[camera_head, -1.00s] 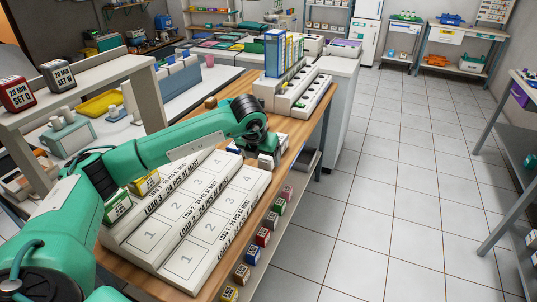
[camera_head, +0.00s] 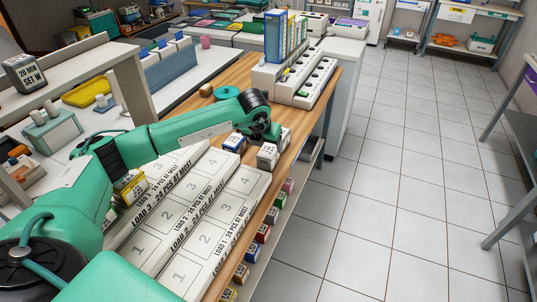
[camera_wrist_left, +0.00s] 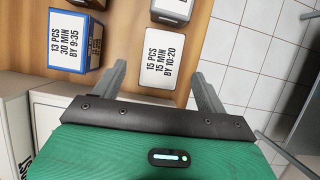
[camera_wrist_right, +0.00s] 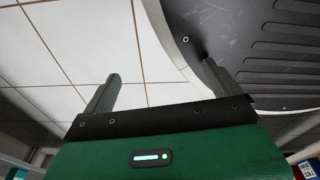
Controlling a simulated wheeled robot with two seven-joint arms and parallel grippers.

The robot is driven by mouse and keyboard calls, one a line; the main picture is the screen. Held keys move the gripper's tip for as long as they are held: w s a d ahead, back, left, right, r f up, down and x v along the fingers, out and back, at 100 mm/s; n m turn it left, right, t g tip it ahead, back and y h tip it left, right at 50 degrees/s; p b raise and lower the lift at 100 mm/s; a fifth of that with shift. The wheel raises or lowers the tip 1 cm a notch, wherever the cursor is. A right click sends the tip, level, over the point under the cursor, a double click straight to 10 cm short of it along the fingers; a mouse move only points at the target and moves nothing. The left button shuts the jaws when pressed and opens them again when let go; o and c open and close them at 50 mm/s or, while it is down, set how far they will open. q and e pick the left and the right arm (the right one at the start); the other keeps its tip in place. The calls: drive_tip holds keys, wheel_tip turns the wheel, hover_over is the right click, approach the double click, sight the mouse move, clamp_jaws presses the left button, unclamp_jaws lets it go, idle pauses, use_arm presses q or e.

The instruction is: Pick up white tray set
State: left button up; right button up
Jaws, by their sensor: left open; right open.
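A white-topped box (camera_head: 268,156), labelled "15 PCS 15 MIN BY 10:20" in the left wrist view (camera_wrist_left: 160,56), stands on the wooden counter just beyond the white loading boards. My left gripper (camera_head: 268,138) is open above the counter by this box. In the left wrist view my left gripper (camera_wrist_left: 160,78) has its fingers on either side of the box's near part, and contact cannot be told. My right gripper (camera_wrist_right: 160,74) is open and empty over floor tiles; it does not show in the head view.
A blue box (camera_head: 234,142) stands left of the white-topped box, and another pale box (camera_wrist_left: 173,9) stands beyond it. White numbered loading boards (camera_head: 205,215) fill the near counter. A white unit with slots (camera_head: 303,85) stands farther along. Floor (camera_head: 390,170) on the right is clear.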

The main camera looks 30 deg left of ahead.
sight(268, 150)
use_arm(q)
drive_tip(key=shift+x, duration=1.1)
drive_tip(key=shift+w+f+p, duration=0.25)
drive_tip(key=shift+f+p, duration=0.05)
drive_tip(key=shift+f, duration=0.15)
drive_tip(key=p+x, duration=0.1)
drive_tip(key=x, duration=0.2)
drive_tip(key=shift+w+f, duration=0.2)
drive_tip(key=shift+f, duration=0.1)
drive_tip(key=shift+w+f, duration=0.15)
drive_tip(key=shift+f, duration=0.15)
use_arm(e)
drive_tip(key=shift+s+d, duration=0.25)
drive_tip(key=shift+s, duration=0.9)
use_arm(q)
drive_tip(key=shift+c, duration=0.2)
drive_tip(key=c, duration=1.1)
drive_tip(key=shift+c, duration=0.2)
use_arm(e)
drive_tip(key=shift+w+a+r, duration=0.15)
drive_tip(key=shift+w+a, duration=0.05)
drive_tip(key=shift+a, duration=0.1)
